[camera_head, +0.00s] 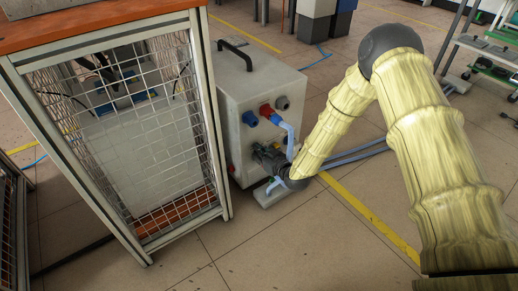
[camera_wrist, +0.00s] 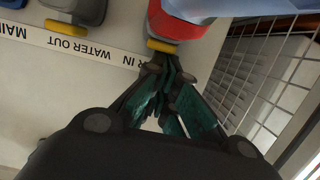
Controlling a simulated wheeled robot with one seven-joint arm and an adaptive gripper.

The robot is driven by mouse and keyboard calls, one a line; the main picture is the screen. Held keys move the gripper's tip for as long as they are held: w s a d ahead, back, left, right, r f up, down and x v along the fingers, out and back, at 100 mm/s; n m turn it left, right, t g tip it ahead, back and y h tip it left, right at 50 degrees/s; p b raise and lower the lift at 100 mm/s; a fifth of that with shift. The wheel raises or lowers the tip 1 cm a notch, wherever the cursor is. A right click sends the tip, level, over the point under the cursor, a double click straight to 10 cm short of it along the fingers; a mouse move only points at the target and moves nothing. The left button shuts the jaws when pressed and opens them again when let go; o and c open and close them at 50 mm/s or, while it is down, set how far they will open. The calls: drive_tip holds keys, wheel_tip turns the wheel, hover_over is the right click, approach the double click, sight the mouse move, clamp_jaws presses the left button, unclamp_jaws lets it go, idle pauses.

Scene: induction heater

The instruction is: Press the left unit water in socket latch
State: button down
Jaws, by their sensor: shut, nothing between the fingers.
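The grey unit (camera_head: 258,88) stands right of the mesh cage in the head view, with sockets and hoses on its front. In the wrist view, a red socket (camera_wrist: 178,22) carries a yellow latch (camera_wrist: 161,46) on its lower edge, beside a partly covered label ending in "R IN". A light blue hose part (camera_wrist: 220,8) lies over the socket. My gripper (camera_wrist: 168,72) is shut and empty, its fingertips right at the yellow latch; I cannot tell whether they touch it. In the head view my gripper (camera_head: 268,158) is at the unit's lower front, partly hidden by my arm.
A grey socket with its own yellow latch (camera_wrist: 66,27) sits left, by the "WATER OUT" label (camera_wrist: 81,46). The wire-mesh cage (camera_head: 125,125) stands close on the unit's left. Blue hoses (camera_head: 350,155) lie on the floor at right. Floor in front is open.

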drive_tip(key=shift+s+f, duration=0.15)
drive_tip(key=shift+f, duration=0.25)
drive_tip(key=r+p, duration=0.4)
drive_tip(key=r, duration=0.1)
drive_tip(key=shift+s+d, duration=0.15)
drive_tip(key=shift+d, duration=0.05)
drive_tip(key=p+v, duration=0.3)
drive_tip(key=v, duration=0.6)
drive_tip(key=shift+s, duration=0.15)
